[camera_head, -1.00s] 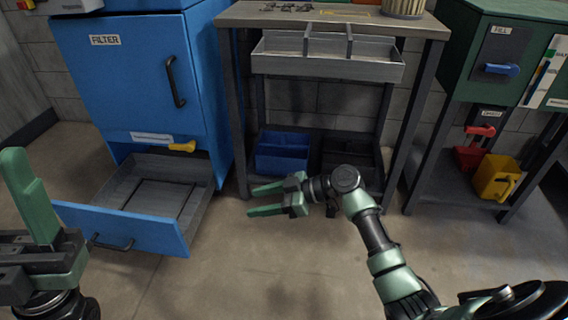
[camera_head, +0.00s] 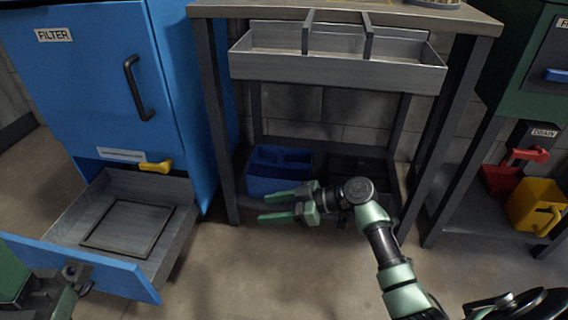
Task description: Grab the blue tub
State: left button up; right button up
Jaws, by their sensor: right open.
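The blue tub (camera_head: 280,165) sits on the low shelf under the workbench, left of a dark tub (camera_head: 352,172) on the same shelf. It is an open box with what looks like a divider. My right gripper (camera_head: 262,207) is open and empty in front of the blue tub, its green fingers pointing left, just below the tub's front in the picture. I cannot tell the gap between them. The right arm partly hides the dark tub. My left gripper (camera_head: 40,285) shows only in part at the lower left edge, beside the open drawer front.
The blue filter cabinet (camera_head: 95,95) stands left with its drawer (camera_head: 165,262) pulled out. Bench legs (camera_head: 222,130) flank the shelf; a grey divided tray (camera_head: 340,72) hangs above it. Red (camera_head: 500,180) and yellow (camera_head: 530,205) tubs stand right. The floor in front is clear.

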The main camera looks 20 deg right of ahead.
aim_at(271, 169)
jog(key=i+l, duration=1)
